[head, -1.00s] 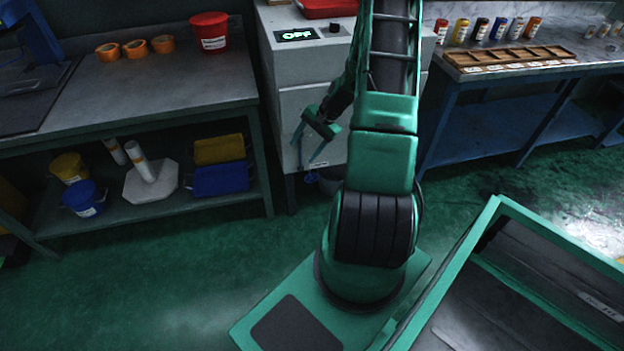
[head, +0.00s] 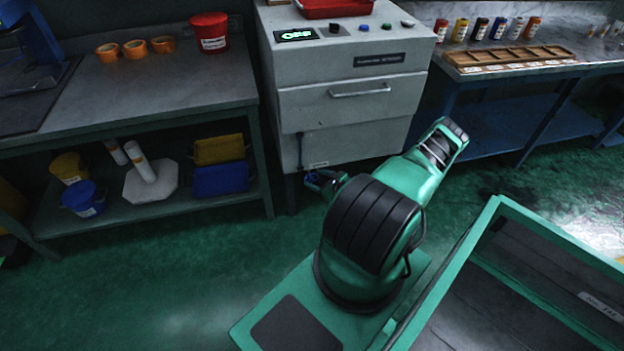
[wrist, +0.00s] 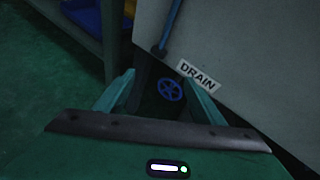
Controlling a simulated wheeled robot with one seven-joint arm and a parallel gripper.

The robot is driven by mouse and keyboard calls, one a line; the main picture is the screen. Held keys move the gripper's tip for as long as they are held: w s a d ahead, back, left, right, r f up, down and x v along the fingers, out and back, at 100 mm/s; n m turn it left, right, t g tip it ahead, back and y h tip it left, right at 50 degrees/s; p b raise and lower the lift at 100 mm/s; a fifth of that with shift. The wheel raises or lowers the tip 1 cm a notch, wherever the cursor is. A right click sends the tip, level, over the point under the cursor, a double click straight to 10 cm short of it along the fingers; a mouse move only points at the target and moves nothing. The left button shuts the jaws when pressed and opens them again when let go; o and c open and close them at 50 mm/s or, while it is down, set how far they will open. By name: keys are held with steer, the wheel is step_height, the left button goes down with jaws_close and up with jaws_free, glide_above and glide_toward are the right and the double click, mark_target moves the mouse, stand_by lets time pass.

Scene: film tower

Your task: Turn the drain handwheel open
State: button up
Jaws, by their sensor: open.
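The drain handwheel (wrist: 170,90) is a small blue spoked wheel in the wrist view, below a white DRAIN label (wrist: 198,77) on the grey cabinet. In the head view the handwheel (head: 312,180) shows low at the cabinet's bottom edge, partly hidden by my arm. My gripper (wrist: 164,97) is open in the wrist view, its two green fingers to the left and right of the wheel in the picture. The wheel looks a little beyond the fingertips; I cannot tell whether they touch it. In the head view my gripper is mostly hidden behind my arm.
A pipe (wrist: 170,28) runs down near the wheel. The left bench (head: 150,115) stands close by, with a blue bin (head: 221,180) on its shelf. Green floor is clear in front.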

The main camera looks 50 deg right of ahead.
mark_target(311, 178)
step_height(311, 178, down, 4)
steer(key=s+d+m+h, duration=0.2)
steer(key=m+h, duration=0.1)
steer(key=m, duration=0.2)
steer(key=x, duration=1)
steer(key=shift+f, duration=0.4)
steer(key=c, duration=0.7)
steer(key=shift+w, duration=0.1)
steer(key=shift+c, duration=0.2)
